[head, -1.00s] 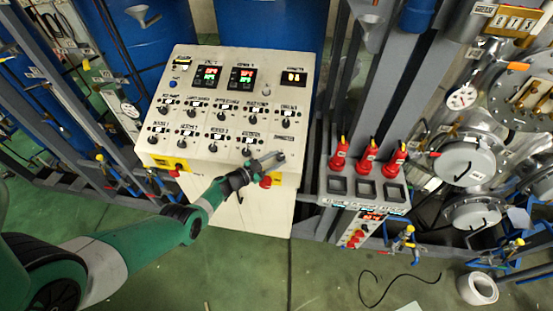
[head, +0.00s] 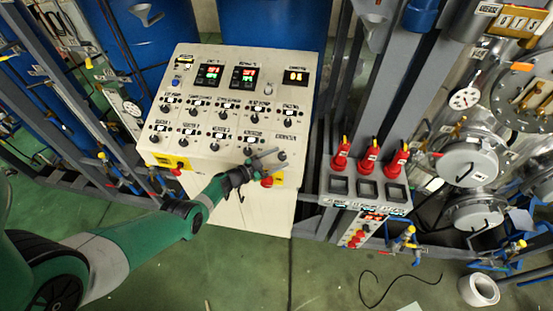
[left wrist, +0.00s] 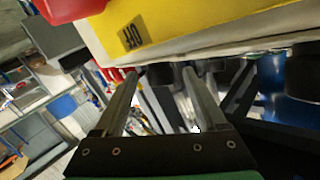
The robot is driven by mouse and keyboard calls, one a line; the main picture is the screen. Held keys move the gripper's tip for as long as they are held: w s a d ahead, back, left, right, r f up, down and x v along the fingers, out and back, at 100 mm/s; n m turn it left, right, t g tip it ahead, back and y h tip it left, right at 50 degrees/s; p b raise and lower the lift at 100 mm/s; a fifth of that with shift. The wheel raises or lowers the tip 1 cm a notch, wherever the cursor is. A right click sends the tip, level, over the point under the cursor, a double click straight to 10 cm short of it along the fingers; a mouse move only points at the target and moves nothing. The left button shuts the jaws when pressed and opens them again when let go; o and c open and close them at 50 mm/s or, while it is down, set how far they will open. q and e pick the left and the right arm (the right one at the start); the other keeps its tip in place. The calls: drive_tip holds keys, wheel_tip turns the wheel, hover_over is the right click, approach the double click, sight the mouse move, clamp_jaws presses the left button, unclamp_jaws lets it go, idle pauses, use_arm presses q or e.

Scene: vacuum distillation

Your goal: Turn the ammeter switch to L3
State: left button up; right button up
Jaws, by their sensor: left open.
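The white control panel (head: 225,115) carries several black rotary knobs in two rows. The ammeter switch (head: 282,155) is the dark knob at the right end of the lower row, with a label above it that is too small to read surely. Its pointer setting cannot be made out. My left gripper (head: 279,157) is open at that knob, its two fingers pointing right and reaching around or just beside it. In the left wrist view the open fingers (left wrist: 163,75) have a dark rounded shape between their tips; contact cannot be told. My right gripper is not in view.
Red-handled switches (head: 368,158) stand to the right. A lit display (head: 295,77) is at the panel's top right.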

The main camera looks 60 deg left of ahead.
sight(279, 156)
use_arm(q)
drive_tip(key=p+v, duration=0.2)
drive_tip(key=v, duration=0.1)
drive_tip(key=p+v, duration=0.2)
drive_tip(key=shift+r, duration=0.35)
drive_tip(key=v, duration=0.6)
drive_tip(key=shift+s+f, duration=0.3)
drive_tip(key=shift+w+d, duration=0.1)
drive_tip(key=shift+d, duration=0.1)
